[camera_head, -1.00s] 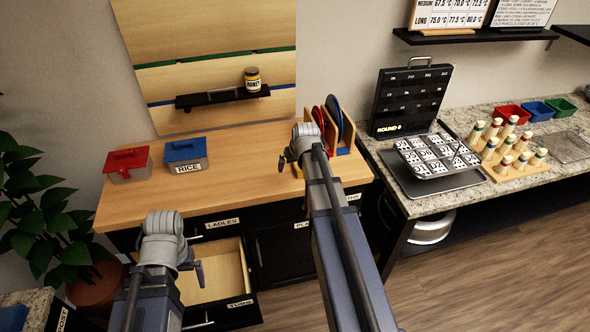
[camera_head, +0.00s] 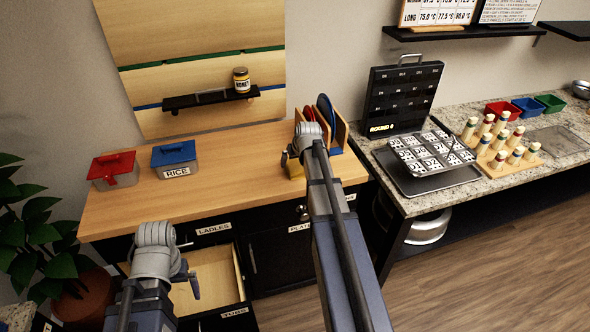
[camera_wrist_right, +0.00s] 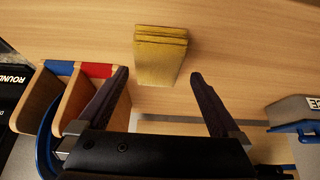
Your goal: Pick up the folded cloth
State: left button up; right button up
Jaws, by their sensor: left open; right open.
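The folded cloth (camera_wrist_right: 160,56) is a stack of yellow layers lying on the wooden counter in the right wrist view. In the head view only a small yellow part (camera_head: 296,169) of it shows behind my right arm. My right gripper (camera_wrist_right: 160,79) is open and empty, with its two dark fingers apart and pointing toward the cloth. It also shows in the head view (camera_head: 290,157), at the cloth's edge of the counter; the exact gap to the cloth is unclear. My left gripper (camera_head: 190,280) is open and empty, over the open drawer.
A rack with red and blue plates (camera_head: 326,115) stands close beside the cloth. A red-lidded box (camera_head: 113,170) and a blue-lidded RICE box (camera_head: 175,160) stand at the counter's left. The open drawer (camera_head: 215,275) juts out below. The counter's middle is clear.

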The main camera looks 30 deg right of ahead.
aim_at(295, 163)
jog(key=b+x, duration=0.1)
jog(key=x, duration=0.1)
jog(key=b+x, duration=0.2)
jog(key=shift+w+d+f, duration=0.25)
jog(key=shift+w, duration=0.05)
jog(key=shift+r, duration=0.1)
jog(key=shift+f+b, duration=0.2)
jog(key=shift+b, duration=0.15)
jog(key=c, duration=1.3)
jog(key=shift+c, duration=0.2)
jog(key=shift+r, duration=0.15)
notch_tip(295, 163, up, 10)
jog(key=p, duration=1)
jog(key=shift+r, duration=0.1)
